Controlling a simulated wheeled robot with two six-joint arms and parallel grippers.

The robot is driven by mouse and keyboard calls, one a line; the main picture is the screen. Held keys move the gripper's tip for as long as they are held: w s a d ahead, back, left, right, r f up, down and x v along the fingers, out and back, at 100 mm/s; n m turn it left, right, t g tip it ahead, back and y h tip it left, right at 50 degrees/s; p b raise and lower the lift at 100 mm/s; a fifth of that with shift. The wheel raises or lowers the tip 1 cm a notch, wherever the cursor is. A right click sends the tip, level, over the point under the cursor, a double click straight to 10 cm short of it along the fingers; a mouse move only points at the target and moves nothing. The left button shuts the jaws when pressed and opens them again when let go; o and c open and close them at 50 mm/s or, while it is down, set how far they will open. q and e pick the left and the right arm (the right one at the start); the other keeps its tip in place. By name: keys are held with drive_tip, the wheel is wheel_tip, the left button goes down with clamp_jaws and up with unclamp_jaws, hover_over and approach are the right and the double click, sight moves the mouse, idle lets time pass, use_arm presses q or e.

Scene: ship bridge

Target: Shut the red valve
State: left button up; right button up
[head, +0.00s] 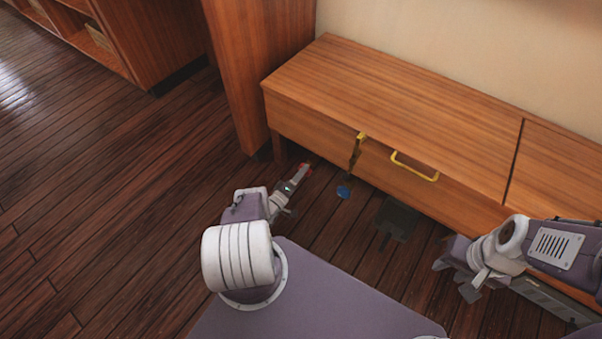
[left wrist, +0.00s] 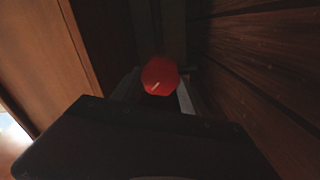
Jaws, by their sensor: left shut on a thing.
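The red valve shows as a small red knob (head: 305,169) under the left end of the wooden cabinet in the head view. In the left wrist view the red valve (left wrist: 160,76) is close up, between the two fingers of my left gripper (left wrist: 158,95). My left gripper (head: 300,174) is low near the floor and shut on the valve. The valve's handle position and its pipe are hidden or too dark to tell.
The wooden cabinet (head: 400,95) has a drawer with a yellow handle (head: 414,167). A blue round thing (head: 343,191) and a dark flat thing (head: 396,218) are under its front edge. A wooden post (head: 258,70) stands at its left. The floor (head: 100,200) at left is clear.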

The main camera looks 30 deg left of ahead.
use_arm(q)
drive_tip(key=shift+m+p, duration=0.7)
drive_tip(key=shift+m, duration=3.6)
drive_tip(key=shift+r, duration=0.1)
drive_tip(key=o, duration=1.4)
drive_tip(key=shift+c, duration=0.2)
